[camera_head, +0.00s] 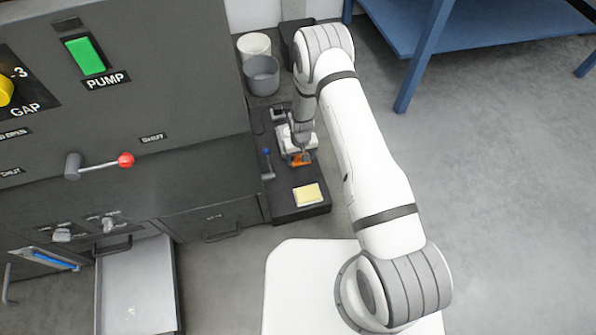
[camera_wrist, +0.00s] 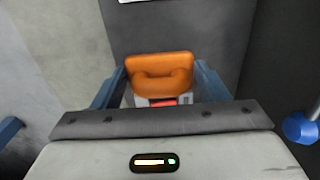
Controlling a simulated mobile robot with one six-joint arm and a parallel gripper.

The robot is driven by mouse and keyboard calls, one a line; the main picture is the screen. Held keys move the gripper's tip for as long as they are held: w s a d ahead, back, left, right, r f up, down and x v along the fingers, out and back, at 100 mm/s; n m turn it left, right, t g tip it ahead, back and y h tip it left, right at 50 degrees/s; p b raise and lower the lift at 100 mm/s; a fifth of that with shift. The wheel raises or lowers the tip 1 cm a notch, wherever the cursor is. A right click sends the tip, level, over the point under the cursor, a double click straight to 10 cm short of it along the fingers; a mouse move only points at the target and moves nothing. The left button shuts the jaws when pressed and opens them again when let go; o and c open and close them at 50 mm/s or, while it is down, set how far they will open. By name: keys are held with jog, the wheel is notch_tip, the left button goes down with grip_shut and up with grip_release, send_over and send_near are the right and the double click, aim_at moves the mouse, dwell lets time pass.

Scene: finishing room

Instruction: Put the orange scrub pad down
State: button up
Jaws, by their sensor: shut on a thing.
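The orange scrub pad (camera_wrist: 160,68) is between the two blue-grey fingers of my gripper (camera_wrist: 160,92) in the wrist view. The gripper is shut on it. In the head view the orange pad (camera_head: 301,159) shows at the tip of my gripper (camera_head: 300,152), over the dark low bench top (camera_head: 285,209). Whether the pad touches that surface I cannot tell. A red patch shows just behind the pad in the wrist view.
A yellow pad (camera_head: 308,194) lies on the bench top nearer the front. A blue-tipped tool (camera_head: 267,163) is left of my gripper. Grey (camera_head: 262,75) and white buckets (camera_head: 254,45) stand behind. The dark machine (camera_head: 120,120) with an open drawer (camera_head: 137,285) is at left.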

aim_at(300, 173)
notch_tip(300, 173, down, 8)
jog(key=b, duration=0.2)
jog(key=shift+f+b, duration=0.1)
jog(key=shift+b, duration=0.25)
jog(key=shift+f, duration=0.2)
jog(key=o, duration=0.9)
jog(key=shift+o, duration=0.2)
notch_tip(300, 173, up, 13)
jog(key=p, duration=0.4)
jog(key=shift+f+p, duration=0.2)
jog(key=shift+p, duration=0.1)
